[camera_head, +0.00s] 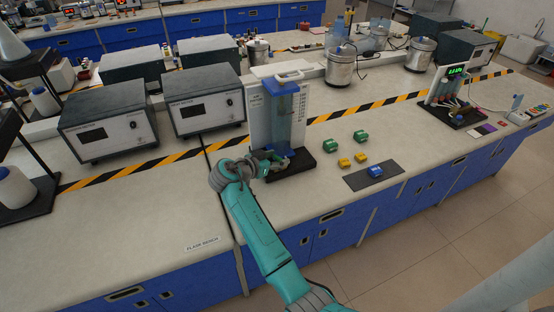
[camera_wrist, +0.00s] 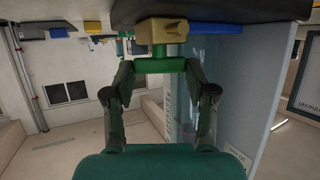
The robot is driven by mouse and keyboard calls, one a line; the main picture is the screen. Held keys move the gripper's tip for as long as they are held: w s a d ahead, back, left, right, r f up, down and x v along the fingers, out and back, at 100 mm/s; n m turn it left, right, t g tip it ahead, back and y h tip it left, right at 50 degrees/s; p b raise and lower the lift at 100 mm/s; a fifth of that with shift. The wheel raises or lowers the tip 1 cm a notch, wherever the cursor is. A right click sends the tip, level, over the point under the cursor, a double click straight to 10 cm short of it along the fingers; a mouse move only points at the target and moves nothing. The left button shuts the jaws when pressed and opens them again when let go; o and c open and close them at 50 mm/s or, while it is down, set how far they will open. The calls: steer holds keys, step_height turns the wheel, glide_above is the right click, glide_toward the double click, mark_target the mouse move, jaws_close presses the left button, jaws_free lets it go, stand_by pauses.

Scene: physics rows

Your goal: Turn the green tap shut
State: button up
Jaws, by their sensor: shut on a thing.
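The green tap handle (camera_wrist: 158,66) lies between my fingertips in the wrist view, just beside a brass-coloured valve body (camera_wrist: 162,31). My gripper (camera_wrist: 158,78) is shut on the green handle. In the head view my gripper (camera_head: 272,160) is at the foot of the water column (camera_head: 284,108), a blue-filled clear tube in front of a white scale board (camera_head: 258,120). The tap is mostly hidden there by my arm and gripper. The column stands on a black base (camera_head: 296,164).
Green blocks (camera_head: 360,135) and yellow blocks (camera_head: 345,162) lie right of the base. A blue block (camera_head: 375,171) sits on a dark mat (camera_head: 357,181). Grey instrument boxes (camera_head: 203,100) stand to the left. The bench front at the label (camera_head: 203,244) is clear.

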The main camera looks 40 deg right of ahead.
steer(key=m+g, duration=0.1)
steer(key=g, duration=0.1)
steer(key=m+g, duration=0.3)
steer(key=shift+w+m+g, duration=0.35)
steer(key=shift+m+g, duration=0.05)
steer(key=shift+f+g+y, duration=0.1)
steer(key=shift+g+y, duration=0.2)
steer(key=o, duration=1.2)
steer(key=shift+c, duration=0.2)
steer(key=v, duration=1.2)
